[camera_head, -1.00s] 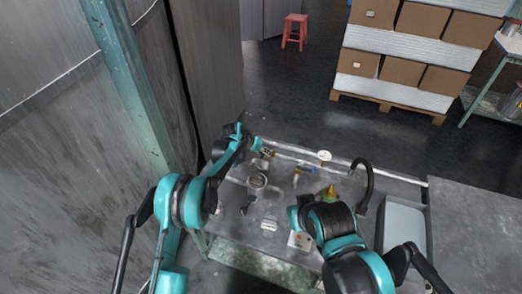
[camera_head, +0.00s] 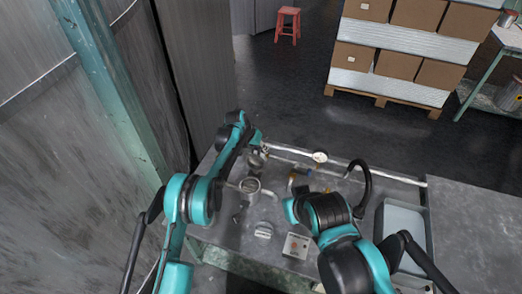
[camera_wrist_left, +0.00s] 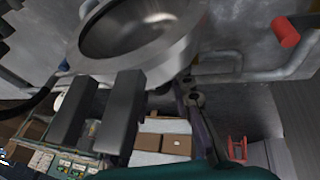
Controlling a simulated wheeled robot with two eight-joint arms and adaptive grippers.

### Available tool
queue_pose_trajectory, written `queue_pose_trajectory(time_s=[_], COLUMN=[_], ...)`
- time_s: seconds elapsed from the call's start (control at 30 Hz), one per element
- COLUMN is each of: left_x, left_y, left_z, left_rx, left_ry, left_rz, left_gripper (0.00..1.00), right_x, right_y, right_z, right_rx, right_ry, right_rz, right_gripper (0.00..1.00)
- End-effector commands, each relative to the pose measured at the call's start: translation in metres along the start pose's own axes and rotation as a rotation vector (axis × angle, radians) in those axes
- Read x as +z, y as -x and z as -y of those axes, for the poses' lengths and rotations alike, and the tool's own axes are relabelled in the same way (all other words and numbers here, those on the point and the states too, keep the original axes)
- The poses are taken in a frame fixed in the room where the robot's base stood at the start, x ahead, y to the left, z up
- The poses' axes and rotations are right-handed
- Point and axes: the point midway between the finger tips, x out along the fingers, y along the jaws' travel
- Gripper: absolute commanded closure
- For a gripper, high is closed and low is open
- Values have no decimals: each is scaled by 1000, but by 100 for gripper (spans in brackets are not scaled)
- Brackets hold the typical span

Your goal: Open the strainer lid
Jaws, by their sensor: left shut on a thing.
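The strainer (camera_head: 250,185) is a round grey metal fitting on the pipework at the left of the bench in the head view. A round metal opening with a wide rim (camera_wrist_left: 140,35) fills the top of the left wrist view. My left gripper (camera_head: 258,158) is just behind the strainer, and a small grey rounded part, apparently the lid (camera_head: 256,160), shows at its tip. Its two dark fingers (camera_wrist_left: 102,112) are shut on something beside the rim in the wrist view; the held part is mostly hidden. My right gripper is not visible behind its arm.
A pipe with a red handle (camera_wrist_left: 287,31) runs beside the opening in the wrist view. A round gauge (camera_head: 320,157), a black curved spout (camera_head: 366,190), a box with a red button (camera_head: 296,245) and a grey basin (camera_head: 404,222) are on the bench.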

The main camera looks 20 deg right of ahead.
Motion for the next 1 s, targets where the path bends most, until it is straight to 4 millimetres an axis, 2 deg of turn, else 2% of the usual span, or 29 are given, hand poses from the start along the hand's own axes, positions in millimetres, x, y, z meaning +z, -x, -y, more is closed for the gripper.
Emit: queue_pose_trajectory(time_s=[0.53, 0.57, 0.63, 0.67, 1.0], left_x=[1, 1, 1, 1, 1], left_y=[-4, -4, -4, -3, -1], left_z=[3, 3, 3, 2, 1], left_rx=[-3, -3, -3, -2, -1], left_ry=[-1, -1, -1, -1, 0], left_rz=[0, 1, 1, 1, 1], left_gripper=[100, 77, 59, 56, 56], right_x=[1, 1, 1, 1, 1], right_y=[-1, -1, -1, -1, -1], right_z=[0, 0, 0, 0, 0], right_rx=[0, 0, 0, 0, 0], right_ry=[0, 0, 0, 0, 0], right_rz=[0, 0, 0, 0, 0], right_gripper=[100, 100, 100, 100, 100])
